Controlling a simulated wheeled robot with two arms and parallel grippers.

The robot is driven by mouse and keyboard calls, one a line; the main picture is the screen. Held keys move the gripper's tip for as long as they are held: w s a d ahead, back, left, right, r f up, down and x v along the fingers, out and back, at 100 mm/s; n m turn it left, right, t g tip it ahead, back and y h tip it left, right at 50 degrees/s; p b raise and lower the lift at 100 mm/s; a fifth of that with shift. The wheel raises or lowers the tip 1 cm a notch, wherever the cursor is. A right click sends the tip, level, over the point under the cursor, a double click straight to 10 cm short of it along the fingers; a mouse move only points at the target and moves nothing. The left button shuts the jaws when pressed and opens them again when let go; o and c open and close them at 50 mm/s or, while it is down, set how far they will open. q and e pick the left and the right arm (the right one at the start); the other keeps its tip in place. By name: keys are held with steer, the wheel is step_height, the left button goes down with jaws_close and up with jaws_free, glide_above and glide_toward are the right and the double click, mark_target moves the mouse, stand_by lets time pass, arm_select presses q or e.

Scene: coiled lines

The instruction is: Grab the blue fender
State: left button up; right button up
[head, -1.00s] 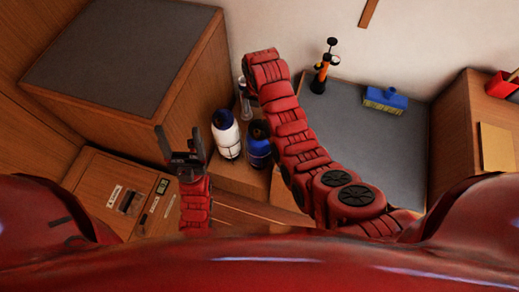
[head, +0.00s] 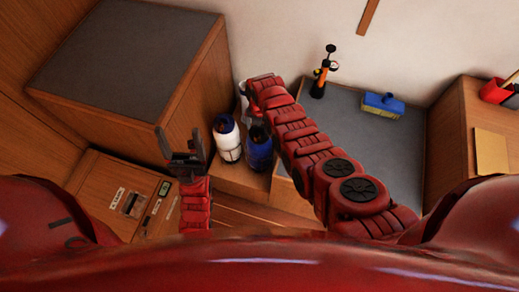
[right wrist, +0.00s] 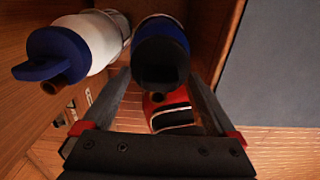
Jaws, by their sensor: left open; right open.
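The blue fender (head: 260,155), a dark blue cylinder with a black end, stands beside the white fender (head: 228,145) in the nook between cabinet and counter. In the right wrist view the blue fender (right wrist: 162,28) lies straight ahead, its black end between the two fingers of my right gripper (right wrist: 158,78). The fingers are open; I cannot tell whether they touch it. The white fender with blue ends (right wrist: 92,42) is just left of the left finger. In the head view my right gripper is mostly hidden by its arm. My left gripper (head: 181,134) is open and empty, left of the fenders.
A tall wooden cabinet with a grey top (head: 125,50) rises at left. The grey counter (head: 365,145) at right carries an orange and black pump-like item (head: 320,80) and a blue and yellow block (head: 382,105). A red container (head: 496,92) sits far right.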

steer(key=shift+f, duration=0.15)
jaws_close()
stand_by(0.5)
